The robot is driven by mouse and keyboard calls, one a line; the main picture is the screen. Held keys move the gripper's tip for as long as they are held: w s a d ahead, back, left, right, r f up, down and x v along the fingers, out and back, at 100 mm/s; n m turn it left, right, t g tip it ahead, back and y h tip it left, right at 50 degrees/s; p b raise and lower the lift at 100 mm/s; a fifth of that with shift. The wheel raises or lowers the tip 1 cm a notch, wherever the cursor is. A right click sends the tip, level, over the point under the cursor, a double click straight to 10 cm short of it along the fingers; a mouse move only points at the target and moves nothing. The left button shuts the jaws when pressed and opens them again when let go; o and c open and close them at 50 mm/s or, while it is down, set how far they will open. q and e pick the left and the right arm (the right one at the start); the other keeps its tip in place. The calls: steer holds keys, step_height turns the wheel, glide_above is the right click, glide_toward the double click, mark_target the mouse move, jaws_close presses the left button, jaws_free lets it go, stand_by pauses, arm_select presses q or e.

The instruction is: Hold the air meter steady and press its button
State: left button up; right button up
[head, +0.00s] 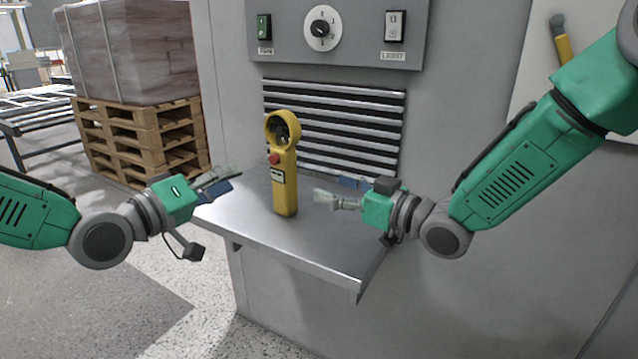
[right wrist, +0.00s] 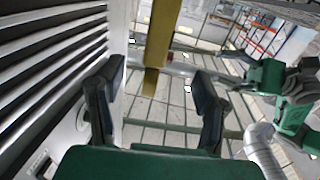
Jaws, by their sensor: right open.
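The yellow air meter (head: 285,185) stands upright on the metal shelf, its ring-shaped head at the top. Its red button (head: 273,158) is on the upper body, facing left. My left gripper (head: 225,180) is left of the meter, apart from it; its fingers look parted and empty. My right gripper (head: 335,192) is open to the right of the meter, fingers pointing at its lower body with a gap between. In the right wrist view the yellow meter (right wrist: 161,35) shows ahead, between the open fingers (right wrist: 157,95), not touched.
The shelf (head: 300,250) is otherwise clear, with a drop at its front edge. Behind it are a louvred vent (head: 345,120) and a control panel (head: 400,55) with a dial and switches. Wooden pallets (head: 145,140) with a wrapped load stand at the back left.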

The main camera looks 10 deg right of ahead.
mark_target(292, 173)
steer(key=x, duration=1.2)
steer(key=shift+w+a+f, duration=0.1)
steer(key=shift+w, duration=0.15)
arm_select(q)
steer(key=shift+d, duration=0.15)
arm_select(e)
steer(key=shift+w+a, duration=0.2)
steer(key=shift+w, duration=0.1)
jaws_close()
arm_select(q)
jaws_close()
